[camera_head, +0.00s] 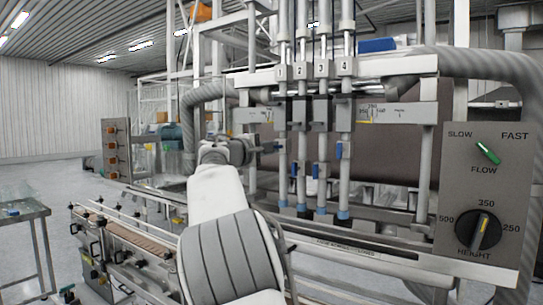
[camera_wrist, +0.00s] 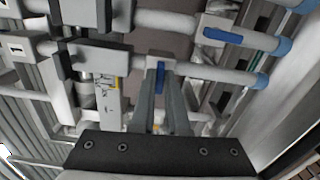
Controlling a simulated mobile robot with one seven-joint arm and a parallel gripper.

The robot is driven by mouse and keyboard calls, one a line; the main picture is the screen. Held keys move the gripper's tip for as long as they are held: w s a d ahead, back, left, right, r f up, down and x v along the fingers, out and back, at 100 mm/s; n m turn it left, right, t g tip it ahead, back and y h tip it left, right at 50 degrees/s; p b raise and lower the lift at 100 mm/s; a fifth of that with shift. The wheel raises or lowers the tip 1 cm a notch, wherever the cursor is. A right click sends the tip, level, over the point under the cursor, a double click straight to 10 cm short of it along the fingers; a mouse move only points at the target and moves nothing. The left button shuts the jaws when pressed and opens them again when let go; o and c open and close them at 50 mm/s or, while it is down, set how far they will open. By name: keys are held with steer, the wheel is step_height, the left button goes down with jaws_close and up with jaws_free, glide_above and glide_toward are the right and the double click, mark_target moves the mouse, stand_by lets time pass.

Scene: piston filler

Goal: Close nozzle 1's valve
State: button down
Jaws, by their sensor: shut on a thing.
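Nozzle 1 (camera_head: 282,71) is the leftmost of the numbered vertical tubes in the head view, with a blue tip (camera_head: 283,203). Its blue valve handle (camera_wrist: 159,80) lies between my fingers in the wrist view, crossways to its tube. The handle is hidden or too small to tell in the head view. My gripper (camera_wrist: 162,100) is shut on this handle. In the head view my gripper (camera_head: 272,148) reaches nozzle 1 from the left, and its fingertips are hard to make out.
Neighbouring nozzles 2 (camera_head: 300,71), 3 (camera_head: 322,70) and 4 (camera_head: 344,68) stand close on the right. Nozzle 4's blue handle (camera_head: 338,151) lies along its tube. A control panel (camera_head: 485,190) with knobs is at far right. A conveyor (camera_head: 130,250) runs below left.

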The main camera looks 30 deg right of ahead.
steer(key=shift+m, duration=0.5)
steer(key=c, duration=0.9)
jaws_free()
steer(key=shift+a+b, duration=0.1)
steer(key=shift+b, duration=0.2)
steer(key=b+v, duration=0.2)
steer(key=v, duration=1.5)
steer(key=shift+s+a, duration=0.1)
